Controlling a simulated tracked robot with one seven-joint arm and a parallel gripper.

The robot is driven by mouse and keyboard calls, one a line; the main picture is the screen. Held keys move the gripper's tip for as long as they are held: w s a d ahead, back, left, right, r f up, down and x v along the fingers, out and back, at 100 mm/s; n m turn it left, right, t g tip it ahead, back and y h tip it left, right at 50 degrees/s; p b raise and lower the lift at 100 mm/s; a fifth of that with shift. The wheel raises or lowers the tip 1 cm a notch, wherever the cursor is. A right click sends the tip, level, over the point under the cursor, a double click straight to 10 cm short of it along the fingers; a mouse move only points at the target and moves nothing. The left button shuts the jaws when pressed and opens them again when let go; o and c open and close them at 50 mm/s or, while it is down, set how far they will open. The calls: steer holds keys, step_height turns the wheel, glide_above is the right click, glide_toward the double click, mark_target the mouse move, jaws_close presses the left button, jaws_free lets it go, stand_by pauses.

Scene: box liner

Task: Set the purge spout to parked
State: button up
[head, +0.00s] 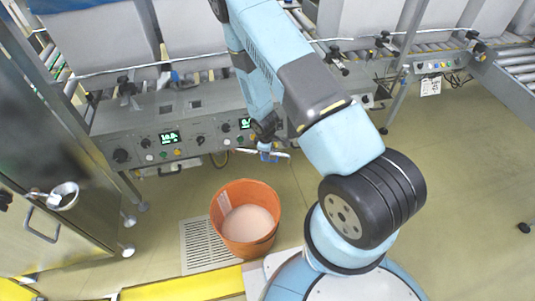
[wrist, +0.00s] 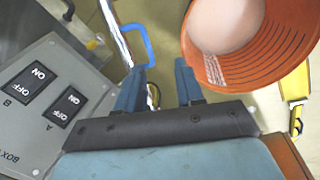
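The purge spout appears to be the thin chrome pipe (wrist: 112,28) with a blue loop handle (wrist: 149,46) in the wrist view. In the head view the blue handle (head: 268,156) shows small below the front of the machine panel, close to my gripper (head: 266,135). In the wrist view my gripper (wrist: 158,78) is open, with a clear gap between its two blue fingers. The handle lies just beyond the left fingertip; I cannot tell whether they touch. Nothing is held. The spout's pivot end is hidden.
An orange bucket (head: 217,212) with pale contents stands on the floor below, beside a floor grate (head: 197,248). It also shows in the wrist view (wrist: 265,78). A grey switch box (wrist: 75,75) with A and B switches is close on the left. The control panel (head: 175,130) runs behind.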

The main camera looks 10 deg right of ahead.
step_height(320, 180, up, 6)
steer(key=s, duration=0.1)
steer(key=shift+a+r, duration=0.15)
steer(key=shift+a, duration=0.05)
stand_by(0.7)
stand_by(0.4)
step_height(320, 180, up, 14)
steer(key=s+a, duration=0.1)
steer(key=shift+s, duration=0.4)
stand_by(0.5)
